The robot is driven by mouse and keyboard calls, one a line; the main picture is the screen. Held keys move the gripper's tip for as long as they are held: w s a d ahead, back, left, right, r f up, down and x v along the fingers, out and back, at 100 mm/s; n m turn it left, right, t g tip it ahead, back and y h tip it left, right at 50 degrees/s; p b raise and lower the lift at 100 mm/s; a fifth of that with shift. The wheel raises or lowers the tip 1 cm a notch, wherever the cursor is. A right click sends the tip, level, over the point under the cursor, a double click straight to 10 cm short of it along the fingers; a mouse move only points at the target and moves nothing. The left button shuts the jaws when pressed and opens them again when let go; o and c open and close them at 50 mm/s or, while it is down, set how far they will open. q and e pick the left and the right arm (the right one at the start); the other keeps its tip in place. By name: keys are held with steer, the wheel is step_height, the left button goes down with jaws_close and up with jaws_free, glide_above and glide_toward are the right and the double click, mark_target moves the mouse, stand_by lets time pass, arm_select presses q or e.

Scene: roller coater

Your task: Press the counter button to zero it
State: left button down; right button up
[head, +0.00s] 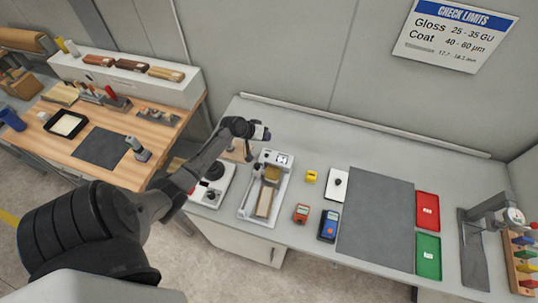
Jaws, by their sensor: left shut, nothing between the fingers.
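A pale bench device (245,209) stands on the grey bench near the middle of the view, with a long tan panel (264,203) lying in it. A small white box (282,159) with a dark-marked face sits at its back end and looks like the counter. Its button is too small to make out. My left gripper (265,133) is shut and empty. In the picture it is just above and left of the white box, apart from it; its height over the bench is hard to judge. My right gripper is not in view.
A white device with a dark round top (213,171) stands left, close to my left arm. Right are a yellow block (311,176), orange meter (301,214), blue meter (328,225), grey mat (377,220), red tray (428,198), green tray (427,270) and a gauge stand (474,255).

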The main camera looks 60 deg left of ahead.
arm_select(q)
steer(key=shift+f, duration=0.1)
stand_by(0.4)
steer(key=b, duration=0.7)
glide_above(266, 154)
step_height(266, 154, down, 7)
steer(key=shift+a, duration=0.1)
steer(key=shift+f+b, duration=0.5)
steer(key=shift+f, duration=0.3)
stand_by(0.8)
steer(key=shift+f, duration=0.15)
steer(key=shift+f, duration=0.3)
